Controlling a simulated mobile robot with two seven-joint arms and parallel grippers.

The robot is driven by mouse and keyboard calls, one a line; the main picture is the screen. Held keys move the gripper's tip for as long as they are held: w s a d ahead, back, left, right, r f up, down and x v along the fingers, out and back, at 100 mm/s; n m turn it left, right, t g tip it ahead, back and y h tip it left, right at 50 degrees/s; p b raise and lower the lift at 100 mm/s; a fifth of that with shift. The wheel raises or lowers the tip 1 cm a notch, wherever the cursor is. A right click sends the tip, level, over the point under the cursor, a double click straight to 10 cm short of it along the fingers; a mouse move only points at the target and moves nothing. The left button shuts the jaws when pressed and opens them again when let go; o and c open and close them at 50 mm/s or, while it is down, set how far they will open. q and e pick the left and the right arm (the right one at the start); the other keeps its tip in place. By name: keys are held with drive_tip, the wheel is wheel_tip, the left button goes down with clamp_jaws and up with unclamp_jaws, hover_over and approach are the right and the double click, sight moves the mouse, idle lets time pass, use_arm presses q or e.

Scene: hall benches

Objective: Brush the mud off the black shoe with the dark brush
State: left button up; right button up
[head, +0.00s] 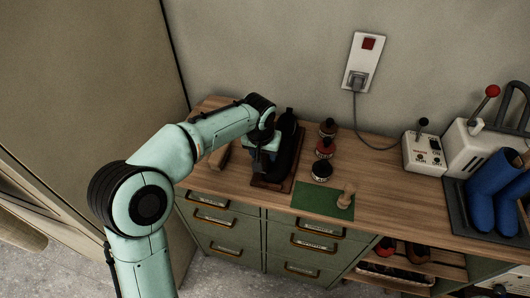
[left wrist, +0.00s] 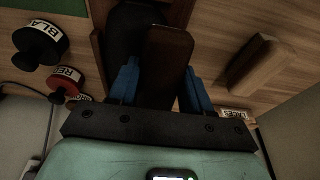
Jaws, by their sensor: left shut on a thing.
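The black shoe (head: 288,148) lies on a brown wooden board (head: 272,184) on the bench, and part of it shows dimly in the left wrist view (left wrist: 127,35). My left gripper (head: 262,166) is over the shoe's left side in the head view. In the left wrist view, its blue fingers (left wrist: 160,90) are shut on the dark brush (left wrist: 167,58), a dark brown block. The brush overlaps the shoe in that view; I cannot tell whether they touch. My arm hides part of the shoe, and I cannot make out mud. My right gripper is not in view.
A lighter brown brush (head: 219,157) lies left of the board. Several polish jars (head: 324,148) stand to its right. A green mat (head: 312,199) bears a wooden-handled tool (head: 347,196). Further right are a switch box (head: 424,150) and blue boots (head: 490,185).

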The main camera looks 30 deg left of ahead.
use_arm(q)
drive_tip(key=shift+p+v, duration=1.35)
drive_tip(key=shift+v, duration=1.6)
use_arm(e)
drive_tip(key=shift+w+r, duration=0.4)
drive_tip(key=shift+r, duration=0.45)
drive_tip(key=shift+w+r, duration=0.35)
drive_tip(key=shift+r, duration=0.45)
use_arm(q)
drive_tip(key=shift+d+r, duration=0.1)
drive_tip(key=shift+r, duration=0.2)
drive_tip(key=shift+p+v, duration=0.75)
drive_tip(key=shift+v, duration=0.5)
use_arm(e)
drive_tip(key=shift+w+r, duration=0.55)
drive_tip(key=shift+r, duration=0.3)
